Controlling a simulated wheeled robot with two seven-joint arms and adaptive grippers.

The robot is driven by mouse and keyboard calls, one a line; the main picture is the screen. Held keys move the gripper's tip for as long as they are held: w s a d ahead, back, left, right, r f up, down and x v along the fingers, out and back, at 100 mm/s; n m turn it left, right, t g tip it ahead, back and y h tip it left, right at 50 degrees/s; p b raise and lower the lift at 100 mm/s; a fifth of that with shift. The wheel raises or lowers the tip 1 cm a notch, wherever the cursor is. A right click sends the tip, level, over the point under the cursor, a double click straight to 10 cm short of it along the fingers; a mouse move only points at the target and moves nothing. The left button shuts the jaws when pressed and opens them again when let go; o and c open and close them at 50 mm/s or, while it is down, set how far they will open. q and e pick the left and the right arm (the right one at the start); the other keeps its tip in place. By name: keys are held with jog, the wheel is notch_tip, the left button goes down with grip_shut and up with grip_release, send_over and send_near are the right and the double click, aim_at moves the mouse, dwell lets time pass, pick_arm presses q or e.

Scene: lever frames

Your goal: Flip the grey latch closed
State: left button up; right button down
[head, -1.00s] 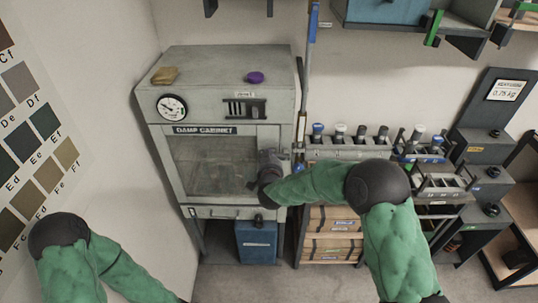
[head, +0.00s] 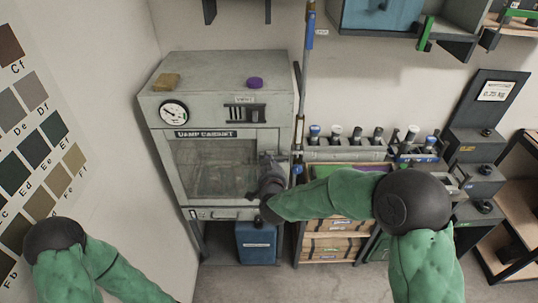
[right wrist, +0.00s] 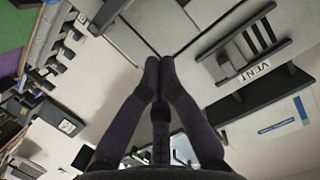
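The grey damp cabinet (head: 218,100) stands against the wall, with its glass-fronted door (head: 205,170) flush in the front. My right gripper (head: 268,160) is at the right edge of this door. In the right wrist view its two dark fingers (right wrist: 160,62) meet at the tips, with nothing visible between them, in front of the pale cabinet front. I cannot make out the grey latch; the gripper covers part of the door's right edge. My left arm comes in at the lower left, and its gripper is out of view.
The vent slider (head: 244,113) is above the door and shows large in the wrist view (right wrist: 240,52). A vertical pole (head: 308,60) stands just right of the cabinet. A rack of several handled tools (head: 345,150) is further right. A blue box (head: 256,240) sits below.

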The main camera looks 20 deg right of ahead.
jog(key=shift+s+a+r, duration=0.1)
jog(key=shift+s+r, duration=0.05)
jog(key=shift+s, duration=0.55)
jog(key=shift+a, duration=0.1)
jog(key=s+a+f+n+g+y+b, duration=0.1)
jog(key=s+f+g+b, duration=0.15)
jog(key=f, duration=0.75)
jog(key=s+a+f+g+y+b, duration=0.15)
jog(key=s+f, duration=0.25)
jog(key=f, duration=0.5)
jog(key=s+a+f+n+g+y+b, duration=0.1)
jog(key=s+f+g+y+b, duration=0.15)
jog(key=f, duration=0.75)
jog(key=s+a+f+g+y+b, duration=0.1)
jog(key=s+f+g, duration=0.3)
jog(key=s+f, duration=0.5)
jog(key=s+a+f+g+y+b, duration=0.1)
jog(key=s+a+f+g+b, duration=0.1)
jog(key=s+f, duration=0.7)
jog(key=s+a+g, duration=0.1)
jog(key=s+g, duration=0.1)
jog(key=s, duration=0.2)
jog(key=shift+a+n+b, duration=0.25)
jog(key=shift+n+b, duration=0.05)
